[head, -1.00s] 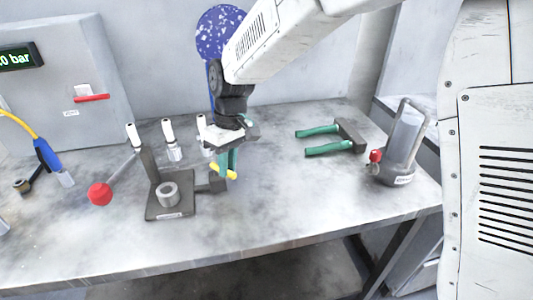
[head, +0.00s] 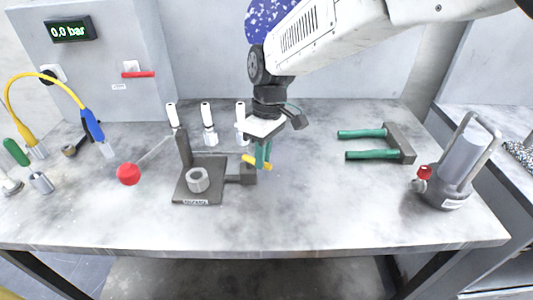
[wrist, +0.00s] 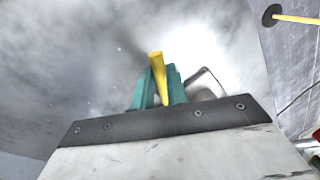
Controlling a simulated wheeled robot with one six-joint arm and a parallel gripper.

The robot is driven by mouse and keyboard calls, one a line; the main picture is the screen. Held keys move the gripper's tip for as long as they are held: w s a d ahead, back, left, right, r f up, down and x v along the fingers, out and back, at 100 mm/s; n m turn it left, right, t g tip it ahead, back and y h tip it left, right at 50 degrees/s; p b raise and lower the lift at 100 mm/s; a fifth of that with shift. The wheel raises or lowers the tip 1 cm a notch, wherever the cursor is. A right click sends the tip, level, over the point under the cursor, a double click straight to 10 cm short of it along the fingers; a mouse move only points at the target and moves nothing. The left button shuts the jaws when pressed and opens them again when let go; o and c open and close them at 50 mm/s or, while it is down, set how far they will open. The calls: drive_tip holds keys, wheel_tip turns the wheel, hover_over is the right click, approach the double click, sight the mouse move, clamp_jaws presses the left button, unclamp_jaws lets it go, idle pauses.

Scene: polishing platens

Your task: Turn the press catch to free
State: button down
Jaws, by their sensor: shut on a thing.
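The press (head: 203,180) stands on the bench with a dark base plate, an upright post, a metal ring on the base and a red-knobbed lever (head: 128,174) reaching out to the left. Its catch is a yellow bar (head: 249,159) at the block on the press's right side. My gripper (head: 264,163) comes down from above with green fingers shut on the yellow catch. The bar sticks out on both sides of the fingers. In the wrist view the yellow catch (wrist: 157,66) shows between the two green fingers. The pivot of the catch is mostly hidden.
Several white-handled tools (head: 209,125) stand behind the press. A green-handled tool (head: 380,143) lies to the right, and a grey canister with a red knob (head: 462,170) stands near the right edge. A gauge box (head: 100,60) reads 0.0 bar. The bench front is clear.

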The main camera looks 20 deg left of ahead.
drive_tip(key=shift+r, duration=0.1)
drive_tip(key=c, duration=1.4)
unclamp_jaws()
drive_tip(key=r, duration=0.2)
drive_tip(key=w+r, duration=0.1)
drive_tip(key=r, duration=0.4)
drive_tip(key=shift+w+d+r, duration=0.15)
drive_tip(key=shift+w+r, duration=0.15)
drive_tip(key=s+d+r+m+t, duration=0.1)
drive_tip(key=s+d+m, duration=0.4)
drive_tip(key=d, duration=0.9)
drive_tip(key=s+d+r+m+t, duration=0.1)
drive_tip(key=s+d+m, duration=0.4)
drive_tip(key=s+d, duration=0.4)
drive_tip(key=s+d+r+m+t, duration=0.1)
drive_tip(key=s+d+m, duration=0.5)
drive_tip(key=d, duration=1.4)
drive_tip(key=shift+s+r+t, duration=0.3)
drive_tip(key=shift+s+r, duration=0.1)
drive_tip(key=shift+r, duration=0.15)
